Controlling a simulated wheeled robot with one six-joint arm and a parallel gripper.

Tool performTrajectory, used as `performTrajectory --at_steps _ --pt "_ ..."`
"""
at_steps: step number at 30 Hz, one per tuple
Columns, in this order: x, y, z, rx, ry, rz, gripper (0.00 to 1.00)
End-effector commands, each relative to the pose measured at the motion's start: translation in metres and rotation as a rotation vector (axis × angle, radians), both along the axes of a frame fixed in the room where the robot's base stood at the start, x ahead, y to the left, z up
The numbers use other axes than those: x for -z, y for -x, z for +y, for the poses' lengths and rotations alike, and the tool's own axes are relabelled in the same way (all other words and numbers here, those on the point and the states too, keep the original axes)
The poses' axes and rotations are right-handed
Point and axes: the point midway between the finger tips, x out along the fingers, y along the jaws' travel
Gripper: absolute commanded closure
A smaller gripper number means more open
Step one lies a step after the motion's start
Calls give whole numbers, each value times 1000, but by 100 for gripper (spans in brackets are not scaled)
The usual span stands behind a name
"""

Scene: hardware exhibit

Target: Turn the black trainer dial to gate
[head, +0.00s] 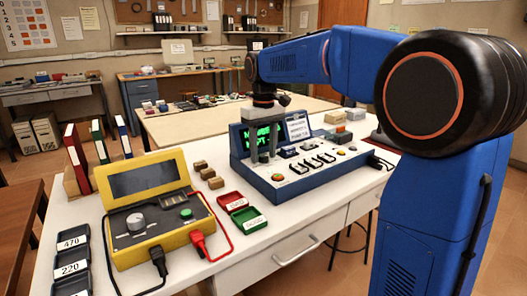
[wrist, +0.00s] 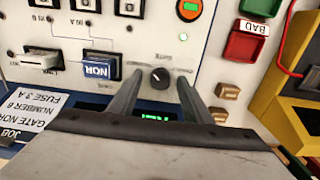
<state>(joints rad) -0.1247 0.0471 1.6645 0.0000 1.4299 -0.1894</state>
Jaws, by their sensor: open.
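The blue-sided trainer (head: 300,187) with a white panel and a green-lit screen (head: 256,141) stands on the white bench. Its black dial (wrist: 160,77) shows in the wrist view as a small round knob with a light pointer mark. The lettering around it is too small to read. My gripper (wrist: 159,88) is open, its two fingers on either side of the dial with gaps visible. In the head view my gripper (head: 264,107) points down in front of the screen, and I cannot make out the dial there.
A blue NOR block (wrist: 97,69) sits left of the dial. A card (wrist: 28,110) reads gate NOR, number 8, fuse 3 A. Red tray (head: 230,200), green tray (head: 248,219), small brown blocks (head: 208,173) and a yellow meter (head: 150,207) stand left of the trainer.

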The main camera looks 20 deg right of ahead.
Motion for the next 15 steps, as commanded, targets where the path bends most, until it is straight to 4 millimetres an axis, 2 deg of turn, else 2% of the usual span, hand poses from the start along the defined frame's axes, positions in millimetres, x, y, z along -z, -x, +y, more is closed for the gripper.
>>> performTrajectory --at_steps 6,7,9,12,15 --pt "0 0 0 0 0 0 55" --pt "0 0 0 0 0 0 60" --pt "0 0 0 0 0 0 77" --pt "0 0 0 0 0 0 96" --pt "0 0 0 1 0 0 96"
